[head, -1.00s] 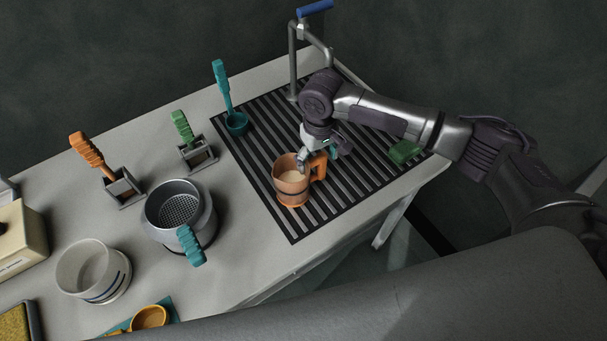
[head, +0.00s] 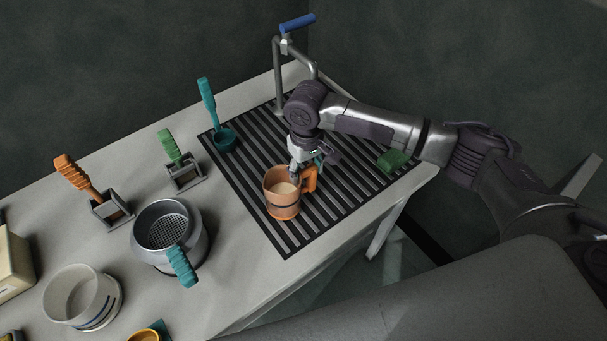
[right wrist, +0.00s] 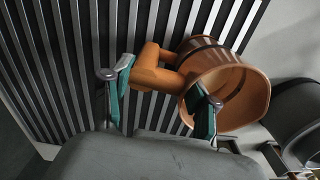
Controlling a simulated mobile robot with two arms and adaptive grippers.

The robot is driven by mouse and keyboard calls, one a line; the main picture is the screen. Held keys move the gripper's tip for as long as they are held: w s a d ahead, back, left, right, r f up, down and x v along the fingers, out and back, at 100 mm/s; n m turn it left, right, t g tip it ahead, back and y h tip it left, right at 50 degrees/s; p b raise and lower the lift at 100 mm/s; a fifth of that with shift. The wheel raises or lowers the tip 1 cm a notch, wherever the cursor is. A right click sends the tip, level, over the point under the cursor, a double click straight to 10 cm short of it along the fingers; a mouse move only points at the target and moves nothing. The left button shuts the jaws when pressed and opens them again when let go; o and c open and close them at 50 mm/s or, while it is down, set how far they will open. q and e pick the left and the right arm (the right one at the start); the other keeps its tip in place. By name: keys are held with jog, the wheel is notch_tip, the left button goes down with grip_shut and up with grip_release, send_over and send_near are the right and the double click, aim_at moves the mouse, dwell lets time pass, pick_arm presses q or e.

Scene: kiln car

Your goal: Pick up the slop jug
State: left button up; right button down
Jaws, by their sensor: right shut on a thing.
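The slop jug (head: 282,203) is an orange mug-like vessel with a dark band, a pale liquid inside and a thick handle on its right. It is upright at the slatted drain rack (head: 262,218); I cannot tell whether its base touches the slats. My right gripper (head: 306,166) comes down over the jug's handle and is shut on it. In the right wrist view the jug (right wrist: 212,70) shows at the right, its handle (right wrist: 155,74) between the teal-padded fingers. My left gripper is not in view.
A teal ladle (head: 224,140) and a bent tap-like pipe (head: 279,75) stand at the back. A green block (head: 392,161) lies at the rack's right. A grey sieve pot (head: 146,244), a white bowl (head: 100,312) and green-handled (head: 168,146) and orange-handled (head: 78,174) tools stand left.

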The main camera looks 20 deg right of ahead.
jog(key=r, duration=0.2)
jog(key=r+b, duration=0.1)
jog(key=shift+s+r, duration=0.3)
jog(key=shift+r, duration=0.1)
jog(key=s+d+r, duration=0.1)
jog(key=s+r, duration=0.5)
jog(key=s, duration=0.5)
jog(key=shift+d+r+b, duration=0.35)
jog(key=shift+d+b, duration=0.05)
jog(key=shift+b, duration=0.05)
jog(key=c, duration=0.8)
grip_release()
grip_shut()
